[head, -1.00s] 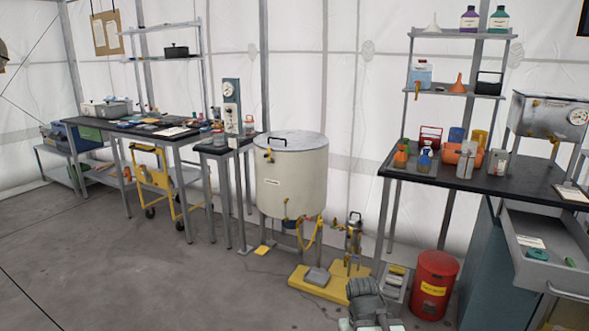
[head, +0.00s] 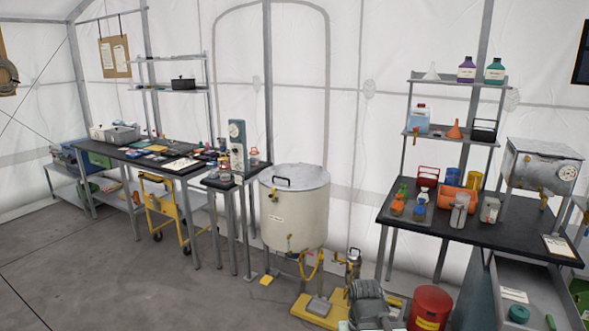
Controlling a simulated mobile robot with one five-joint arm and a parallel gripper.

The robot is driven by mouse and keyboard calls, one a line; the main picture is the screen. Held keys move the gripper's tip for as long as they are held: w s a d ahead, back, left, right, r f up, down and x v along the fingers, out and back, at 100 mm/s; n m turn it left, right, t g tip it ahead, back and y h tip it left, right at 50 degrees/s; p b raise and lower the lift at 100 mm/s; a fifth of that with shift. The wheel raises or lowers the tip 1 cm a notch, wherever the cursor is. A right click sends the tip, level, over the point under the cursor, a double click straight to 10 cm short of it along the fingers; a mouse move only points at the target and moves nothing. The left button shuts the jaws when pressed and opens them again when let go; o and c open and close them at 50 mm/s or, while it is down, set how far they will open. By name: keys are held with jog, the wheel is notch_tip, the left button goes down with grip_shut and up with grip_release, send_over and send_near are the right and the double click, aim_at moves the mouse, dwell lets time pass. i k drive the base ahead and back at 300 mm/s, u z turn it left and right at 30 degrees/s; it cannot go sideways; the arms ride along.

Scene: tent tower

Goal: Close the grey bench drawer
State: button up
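The grey bench drawer (head: 540,284) is at the lower right, under the right-hand black-topped bench. It stands pulled out, and its front is cut off by the picture's lower edge. A white card (head: 514,295), a teal roll (head: 519,313) and a small green item (head: 550,322) lie in it.
The black bench top (head: 470,228) carries bottles, an orange container and a metal tank (head: 540,165). A red bin (head: 430,308) stands between my gripper and the drawer. A large cream drum (head: 293,215) and yellow scale base (head: 318,312) are left. Open floor lies at lower left.

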aim_at(546, 290)
jog(key=z, duration=1.5)
